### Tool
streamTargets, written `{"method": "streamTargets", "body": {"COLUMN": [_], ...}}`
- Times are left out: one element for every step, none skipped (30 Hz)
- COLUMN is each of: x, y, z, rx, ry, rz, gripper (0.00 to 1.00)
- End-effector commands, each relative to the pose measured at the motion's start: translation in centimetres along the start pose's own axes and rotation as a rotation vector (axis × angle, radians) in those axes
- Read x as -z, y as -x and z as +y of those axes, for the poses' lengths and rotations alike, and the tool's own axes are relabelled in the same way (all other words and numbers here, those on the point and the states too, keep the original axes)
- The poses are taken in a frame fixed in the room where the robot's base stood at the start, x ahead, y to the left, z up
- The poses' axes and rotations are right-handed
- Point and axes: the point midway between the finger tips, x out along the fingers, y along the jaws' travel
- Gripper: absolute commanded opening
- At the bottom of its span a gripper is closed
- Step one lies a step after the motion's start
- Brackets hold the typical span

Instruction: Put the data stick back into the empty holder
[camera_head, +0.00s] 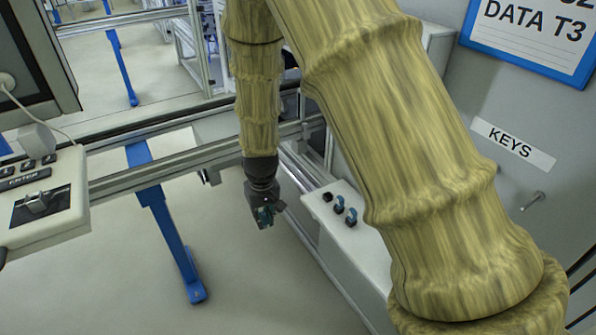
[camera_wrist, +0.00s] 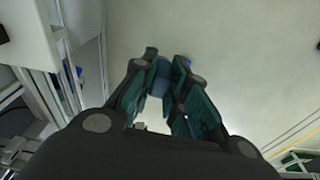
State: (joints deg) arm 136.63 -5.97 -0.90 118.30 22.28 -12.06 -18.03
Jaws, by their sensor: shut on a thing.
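My gripper (camera_head: 264,216) hangs in the air left of the white shelf, with its fingers pointing down. In the wrist view its teal-padded fingers (camera_wrist: 168,80) are shut on a small blue-grey piece, the data stick (camera_wrist: 160,76), which shows between the fingertips. In the head view the fingers largely hide the stick. On the white shelf stands a short row of holders. The dark one at the far left end, the empty holder (camera_head: 327,197), shows no blue. The other two hold blue sticks (camera_head: 345,211).
The white shelf (camera_head: 335,235) lies along the grey wall, right of my gripper. A metal rail (camera_head: 150,172) and a blue leg (camera_head: 172,235) stand to the left. A control box (camera_head: 40,205) is at the far left. A KEYS label (camera_head: 513,143) and hook are on the wall.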

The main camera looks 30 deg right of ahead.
Motion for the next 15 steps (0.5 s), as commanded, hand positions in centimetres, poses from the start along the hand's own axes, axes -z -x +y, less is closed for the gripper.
{"method": "streamTargets", "body": {"x": [0.4,0.7,1.1,1.4,1.8,2.2,2.5,2.8,3.1,3.3,3.5,3.6,3.7,3.7,3.7], "y": [0.5,0.6,0.7,0.8,0.9,0.8,0.8,0.8,0.7,0.7,0.7,0.6,0.6,0.6,0.6], "z": [1.6,2.5,4.0,5.2,6.4,8.2,9.5,10.8,12.5,13.7,14.9,16.4,17.4,18.4,19.6], "rx": [0.001,0.002,0.003,0.004,0.005,0.006,0.007,0.008,0.009,0.009,0.009,0.010,0.010,0.010,0.009], "ry": [-0.006,-0.004,-0.001,0.000,0.004,0.009,0.013,0.017,0.022,0.028,0.031,0.038,0.043,0.047,0.052], "rz": [-0.001,-0.002,-0.003,-0.004,-0.004,-0.007,-0.008,-0.008,-0.011,-0.010,-0.010,-0.011,-0.010,-0.009,-0.008], "gripper": [0.03,0.03,0.03,0.03,0.03,0.03,0.03,0.03,0.03,0.03,0.03,0.03,0.03,0.03,0.03]}}
